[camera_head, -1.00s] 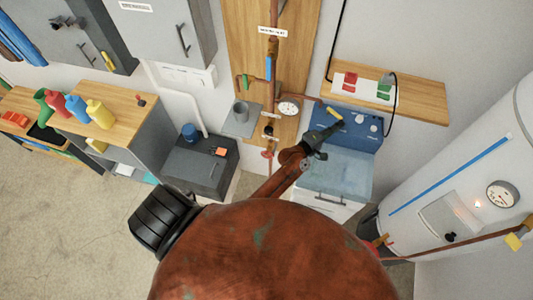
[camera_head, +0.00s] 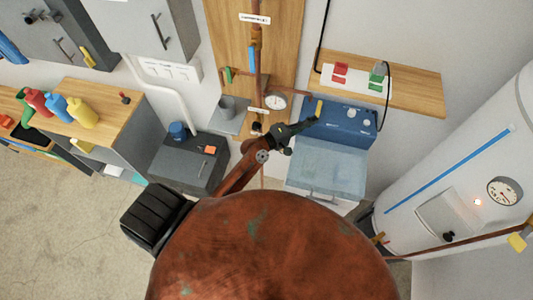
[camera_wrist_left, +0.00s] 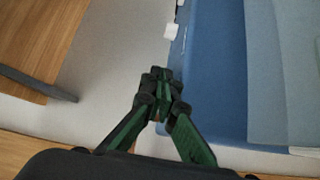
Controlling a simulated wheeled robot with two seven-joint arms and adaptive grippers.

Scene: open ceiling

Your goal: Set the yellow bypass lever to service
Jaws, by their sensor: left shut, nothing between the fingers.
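A small yellow lever (camera_head: 319,107) stands at the left end of the control panel of the blue machine (camera_head: 347,121). Which way it is set is too small to read. My left gripper (camera_head: 314,120) is shut and empty, its dark fingertips just in front of and below the lever in the head view. I cannot tell whether they touch it. In the left wrist view the closed fingertips (camera_wrist_left: 161,78) are beside the blue machine's edge (camera_wrist_left: 215,75), and the lever is not clearly visible. My right gripper is not in view.
Copper pipes with a gauge (camera_head: 274,100) run up a wooden board (camera_head: 226,35) left of the machine. A shelf (camera_head: 420,92) hangs above it. A white tank (camera_head: 450,160) stands at the right, with another yellow handle (camera_head: 517,242) on its pipe. A dark grey cabinet (camera_head: 186,165) stands left.

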